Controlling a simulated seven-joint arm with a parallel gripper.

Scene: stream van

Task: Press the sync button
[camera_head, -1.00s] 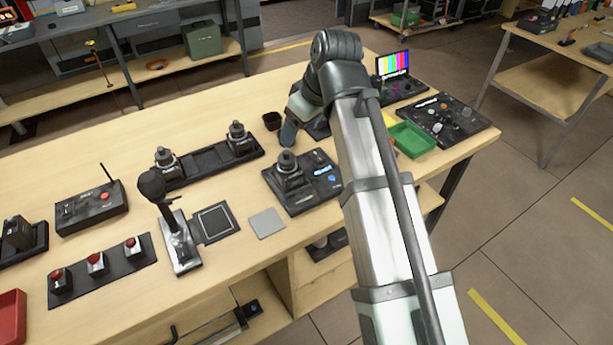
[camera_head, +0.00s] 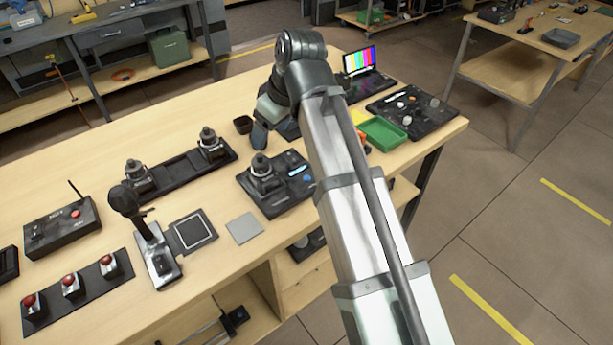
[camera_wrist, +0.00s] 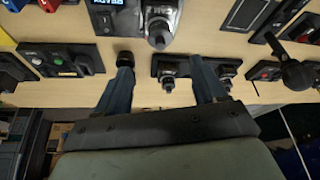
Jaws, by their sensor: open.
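I cannot read a sync label on any button. Candidates in the head view are the joystick console (camera_head: 275,183) with a lit display and blue button, three red-topped button boxes (camera_head: 71,285) on a dark strip, and a dark box with a red button (camera_head: 60,225). My gripper (camera_head: 262,135) hangs over the table behind the joystick console, beside a small dark cup (camera_head: 243,124). In the wrist view my gripper (camera_wrist: 162,72) has its fingers spread, with nothing held between them. A dark panel with a green button (camera_wrist: 58,60) is left of the fingers there.
A twin-knob tray (camera_head: 180,168) and an upright lever (camera_head: 150,240) stand left of the joystick console. A green tray (camera_head: 383,132), a knob console (camera_head: 412,110) and a colour-bar screen (camera_head: 358,60) are right of my arm. My arm hides part of the table.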

